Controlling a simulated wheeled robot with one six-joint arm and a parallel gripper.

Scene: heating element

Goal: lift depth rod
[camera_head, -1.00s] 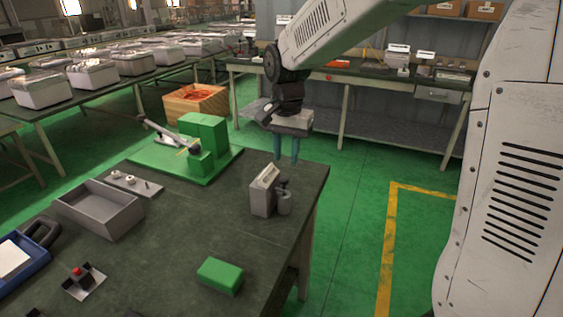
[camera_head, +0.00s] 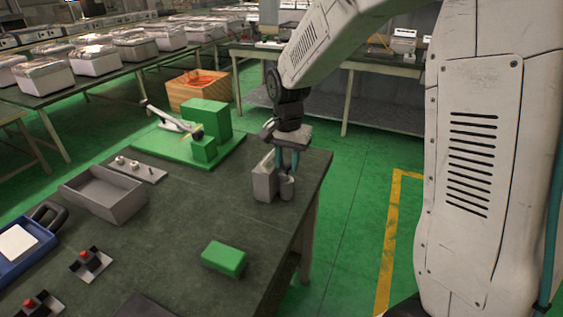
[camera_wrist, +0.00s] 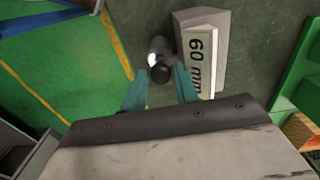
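The depth rod (camera_wrist: 160,72) shows in the wrist view as a dark round knob with a grey and white part beyond it. It stands beside a grey block marked "60 mm" (camera_wrist: 203,58). In the head view the grey block (camera_head: 264,180) is near the table's right edge, with a small grey cylinder (camera_head: 287,190) next to it. My gripper (camera_head: 287,168) points down just above that cylinder. In the wrist view my gripper (camera_wrist: 165,76) is open, its teal fingers on either side of the dark knob. I cannot tell whether they touch it.
A green block (camera_head: 224,258) lies nearer on the table. A grey open tray (camera_head: 104,192) and a green fixture (camera_head: 190,145) with a lever stand to the left and behind. The dark tabletop (camera_head: 185,215) between them is clear.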

